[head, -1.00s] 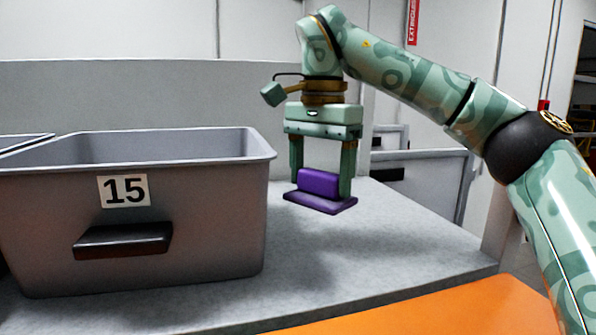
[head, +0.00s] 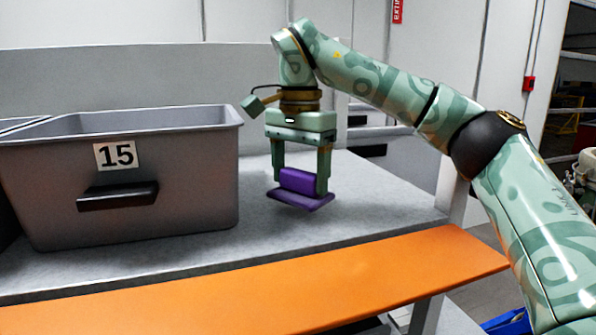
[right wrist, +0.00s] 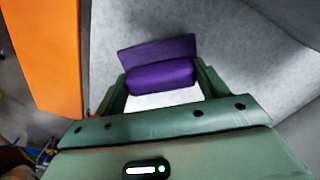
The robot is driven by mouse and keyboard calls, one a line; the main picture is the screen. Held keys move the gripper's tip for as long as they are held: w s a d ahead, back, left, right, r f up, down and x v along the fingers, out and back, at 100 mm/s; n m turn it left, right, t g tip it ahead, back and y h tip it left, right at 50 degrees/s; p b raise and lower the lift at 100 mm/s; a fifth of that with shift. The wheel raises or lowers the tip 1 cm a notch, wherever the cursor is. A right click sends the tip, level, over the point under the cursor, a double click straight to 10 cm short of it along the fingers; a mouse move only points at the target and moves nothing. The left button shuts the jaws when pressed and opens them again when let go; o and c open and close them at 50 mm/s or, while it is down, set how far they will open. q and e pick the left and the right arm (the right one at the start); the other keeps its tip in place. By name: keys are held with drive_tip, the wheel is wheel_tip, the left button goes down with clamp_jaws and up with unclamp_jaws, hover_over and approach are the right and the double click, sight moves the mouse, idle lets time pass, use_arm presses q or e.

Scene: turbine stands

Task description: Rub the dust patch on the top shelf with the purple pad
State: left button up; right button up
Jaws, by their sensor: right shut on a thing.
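The purple pad (head: 301,188) is a flat plate with a thick raised grip. My right gripper (head: 300,175) is shut on that grip, a finger at each end. The pad is over the grey shelf top (head: 380,200), right of the grey bin; I cannot tell whether it touches the surface. In the right wrist view the pad (right wrist: 160,70) sits between the fingers over pale shelf. I cannot make out a dust patch; it may be hidden under the pad. My left gripper is out of view.
A grey bin (head: 190,195) marked 15, with a dark handle, stands on the shelf at left. An orange beam (head: 250,285) runs along the shelf's front edge. A pale panel (head: 150,75) closes the back. The shelf right of the pad is clear.

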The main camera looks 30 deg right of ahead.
drive_tip(key=shift+w+a, duration=0.1)
drive_tip(key=shift+w, duration=0.05)
drive_tip(key=shift+w+f, duration=0.15)
drive_tip(key=shift+w, duration=0.15)
drive_tip(key=shift+w+f, duration=0.15)
drive_tip(key=shift+w, duration=0.05)
drive_tip(key=shift+s+f, duration=0.1)
drive_tip(key=shift+f, duration=0.05)
drive_tip(key=shift+s, duration=0.15)
drive_tip(key=shift+f, duration=0.3)
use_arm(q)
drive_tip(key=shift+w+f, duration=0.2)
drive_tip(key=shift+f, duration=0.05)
use_arm(e)
drive_tip(key=shift+f, duration=0.2)
drive_tip(key=shift+f, duration=0.2)
drive_tip(key=shift+d, duration=0.2)
